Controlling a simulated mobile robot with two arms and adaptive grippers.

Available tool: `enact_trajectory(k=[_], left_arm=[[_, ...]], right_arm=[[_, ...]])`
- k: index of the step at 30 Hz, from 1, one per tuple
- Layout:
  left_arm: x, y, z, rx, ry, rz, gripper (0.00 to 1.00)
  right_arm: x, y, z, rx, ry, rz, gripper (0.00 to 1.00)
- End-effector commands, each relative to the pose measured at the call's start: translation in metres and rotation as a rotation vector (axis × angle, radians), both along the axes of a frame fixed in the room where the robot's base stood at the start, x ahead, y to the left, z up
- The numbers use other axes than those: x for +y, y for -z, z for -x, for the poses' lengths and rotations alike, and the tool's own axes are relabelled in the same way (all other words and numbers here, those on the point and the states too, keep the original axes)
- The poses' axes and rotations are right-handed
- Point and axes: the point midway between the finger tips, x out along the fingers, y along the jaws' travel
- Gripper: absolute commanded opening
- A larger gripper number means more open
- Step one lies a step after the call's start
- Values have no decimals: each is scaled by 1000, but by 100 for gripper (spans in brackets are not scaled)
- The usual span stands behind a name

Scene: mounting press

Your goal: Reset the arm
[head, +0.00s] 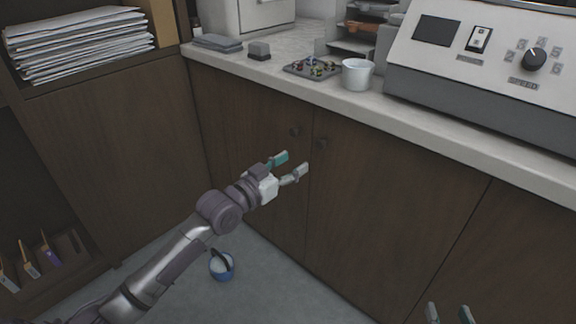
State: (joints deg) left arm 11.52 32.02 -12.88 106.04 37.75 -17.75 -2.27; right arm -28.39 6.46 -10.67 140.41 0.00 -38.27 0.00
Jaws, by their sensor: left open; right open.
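My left arm comes in from the lower left. Its gripper (292,166) is open and empty in front of the brown cabinet doors, below the counter and near two dark round knobs. My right gripper (449,314) shows only as two fingertips at the bottom edge, right of the middle. It is open with nothing between the tips. The mounting press (478,108) stands on the counter at the right, with a grey base, a dark screen, a switch (480,39) and a black dial (535,59). Its right part is cut off by the picture edge.
On the counter (420,121) stand a white cup (357,74), a tray with small coloured pieces (312,68), a grey block (259,50) and folded grey cloth (217,43). Stacked papers (85,45) lie at upper left. A blue bucket (222,265) stands on the floor.

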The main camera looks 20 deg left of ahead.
Motion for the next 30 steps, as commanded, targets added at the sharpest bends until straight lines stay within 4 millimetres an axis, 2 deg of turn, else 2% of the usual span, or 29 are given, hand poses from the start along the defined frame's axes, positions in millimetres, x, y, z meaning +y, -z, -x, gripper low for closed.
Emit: enact_trajectory(k=[4,17,20,23,27,30], left_arm=[[3,0,8,0,1,-1,55],[3,0,8,-1,1,0,55],[-4,6,14,10,7,-2,55],[-27,25,36,43,23,-10,55],[-66,54,91,108,29,-34,55],[-79,64,121,144,11,-49,55]], right_arm=[[0,0,0,0,0,0,50],[0,0,0,0,0,0,50],[0,0,0,0,0,0,50],[0,0,0,0,0,0,50],[0,0,0,0,0,0,50],[0,0,0,0,0,0,50]])
